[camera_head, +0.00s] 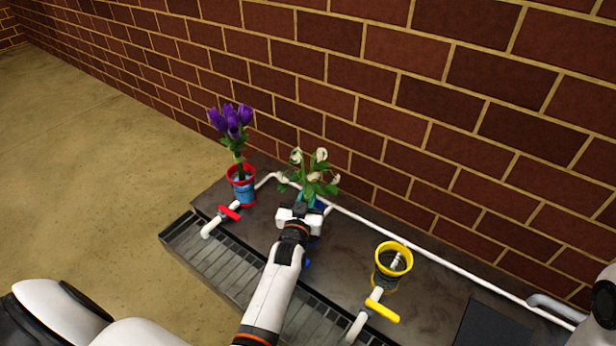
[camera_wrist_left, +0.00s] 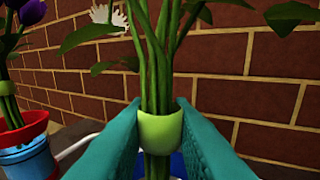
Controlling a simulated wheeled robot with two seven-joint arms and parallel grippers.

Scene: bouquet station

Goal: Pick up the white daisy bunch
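The white daisy bunch (camera_head: 318,178) stands upright at the back of the dark bench, with white blooms and green leaves. In the left wrist view its green stems (camera_wrist_left: 158,70) pass through a light green band (camera_wrist_left: 160,129). My left gripper (camera_wrist_left: 160,118) has its teal fingers on both sides of this band, and they appear to press against it. In the head view, my left gripper (camera_head: 298,212) hides the lower part of the bunch. A blue container (camera_head: 320,204) shows partly behind the gripper. My right gripper is not in view.
Purple tulips (camera_head: 232,122) stand in a red and blue bucket (camera_head: 242,188) to the left. An empty-looking yellow-rimmed pot (camera_head: 392,262) stands to the right. White pipes (camera_head: 400,238) with red and yellow valve handles run along the bench. A brick wall (camera_head: 420,110) rises close behind.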

